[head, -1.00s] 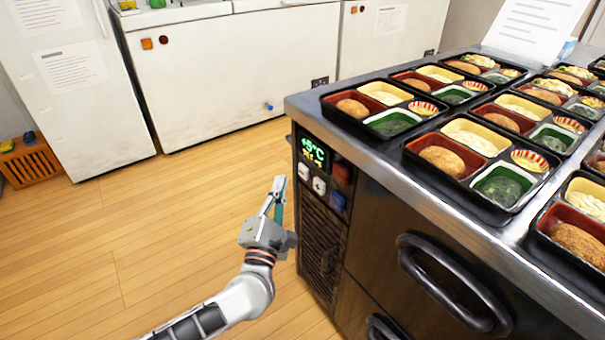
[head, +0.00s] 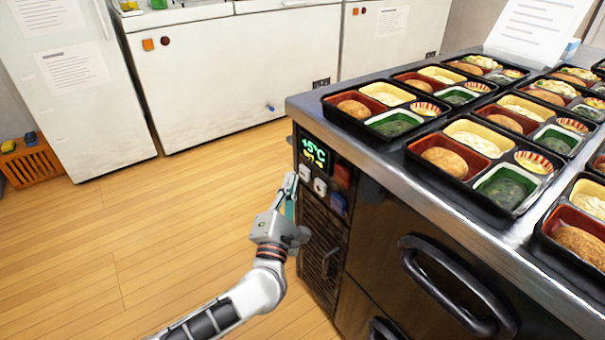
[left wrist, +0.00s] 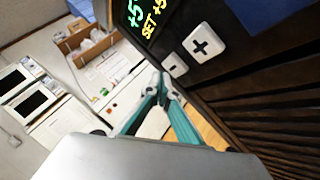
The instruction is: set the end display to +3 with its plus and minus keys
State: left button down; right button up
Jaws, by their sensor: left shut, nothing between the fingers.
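The end display (head: 314,150) is on the upper corner of the counter's end, with green figures reading +5°C. In the left wrist view the display (left wrist: 150,14) is partly cut off and shows a yellow line, SET +5. Below it are two white keys, the minus key (head: 304,173) and the plus key (head: 320,187). The wrist view shows the minus key (left wrist: 174,65) and the plus key (left wrist: 203,43) clearly. My left gripper (head: 291,182) is shut and empty, its tips (left wrist: 160,82) right by the minus key. I cannot tell whether they touch it.
Red and blue switches (head: 339,203) sit right of the keys. A vent grille (head: 320,245) is below. The steel counter (head: 375,165) carries several bento trays. Drawer handles (head: 455,285) stick out of its front.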

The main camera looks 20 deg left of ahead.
dwell(0.8)
pick_arm(q)
jog(key=shift+w+d, duration=0.25)
jog(key=shift+w, duration=0.1)
jog(key=shift+w+d, duration=0.1)
dwell(0.5)
jog(key=shift+w+d, duration=0.15)
jog(key=shift+w, duration=0.1)
dwell(0.3)
dwell(0.4)
jog(key=shift+s+a, duration=0.5)
jog(key=shift+s, duration=0.2)
